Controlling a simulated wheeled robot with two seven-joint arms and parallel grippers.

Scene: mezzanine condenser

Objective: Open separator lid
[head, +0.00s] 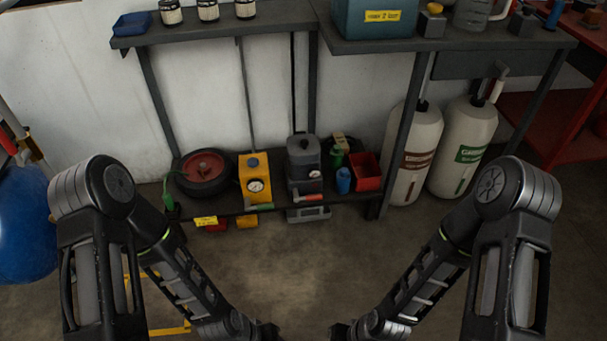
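No part is clearly a separator with a lid; I cannot tell which thing it is. A blue-teal box (376,22) with a yellow label stands on the right bench, its top cut off by the upper edge of the picture. My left gripper (266,332) and my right gripper (341,332) show only as dark ends at the bottom edge, over the floor and well short of the bench. Their fingertips are cut off, so whether they are open or shut is hidden. Nothing is seen held.
The right bench (470,42) also bears a jug (472,14) and small blocks. The left shelf (225,32) holds jars and a blue tray (132,24). Below are a wheel (204,172), yellow and grey units, a red bin (367,170) and two white cylinders.

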